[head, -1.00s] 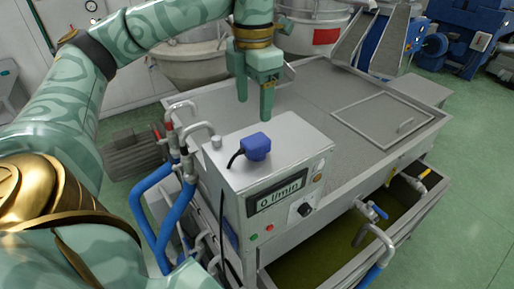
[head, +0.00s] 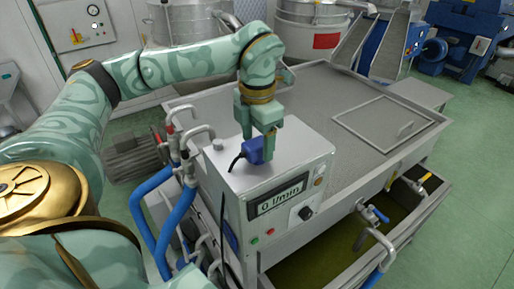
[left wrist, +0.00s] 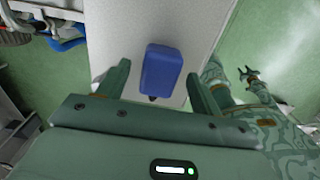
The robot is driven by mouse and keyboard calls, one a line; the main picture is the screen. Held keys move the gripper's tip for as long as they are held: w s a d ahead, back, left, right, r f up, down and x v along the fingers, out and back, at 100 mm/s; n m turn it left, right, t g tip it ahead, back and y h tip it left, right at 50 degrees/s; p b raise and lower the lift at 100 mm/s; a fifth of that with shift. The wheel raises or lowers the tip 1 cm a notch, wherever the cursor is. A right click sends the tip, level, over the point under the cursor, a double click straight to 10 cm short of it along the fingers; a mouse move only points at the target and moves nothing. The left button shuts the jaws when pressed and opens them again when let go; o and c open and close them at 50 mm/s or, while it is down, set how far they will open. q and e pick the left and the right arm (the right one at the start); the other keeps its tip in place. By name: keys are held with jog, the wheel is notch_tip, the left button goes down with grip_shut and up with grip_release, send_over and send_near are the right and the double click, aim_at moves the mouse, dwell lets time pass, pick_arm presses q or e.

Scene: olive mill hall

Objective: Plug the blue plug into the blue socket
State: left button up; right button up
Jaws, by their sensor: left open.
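The blue plug (head: 255,151) sits on top of the grey metal control box, with a dark cable at its left side. My left gripper (head: 257,142) is open and points down over the plug. In the left wrist view the plug (left wrist: 161,70) lies between the two spread fingers, with a gap on each side. A blue part (head: 230,236) shows on the left side of the box; I cannot tell whether it is the blue socket. My right gripper (left wrist: 249,74) seems to show small in the left wrist view, far from the plug; its jaw state is unclear.
The control box (head: 291,157) has a display reading 0 l/min, a knob and buttons. Blue hoses (head: 180,219) and metal pipes stand close at its left. A wide steel tank top (head: 330,93) lies behind. An open trough (head: 315,262) with valves is at the right front.

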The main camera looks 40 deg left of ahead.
pick_arm(q)
jog(key=shift+f, duration=0.85)
jog(key=c, duration=1)
jog(key=shift+r, duration=0.1)
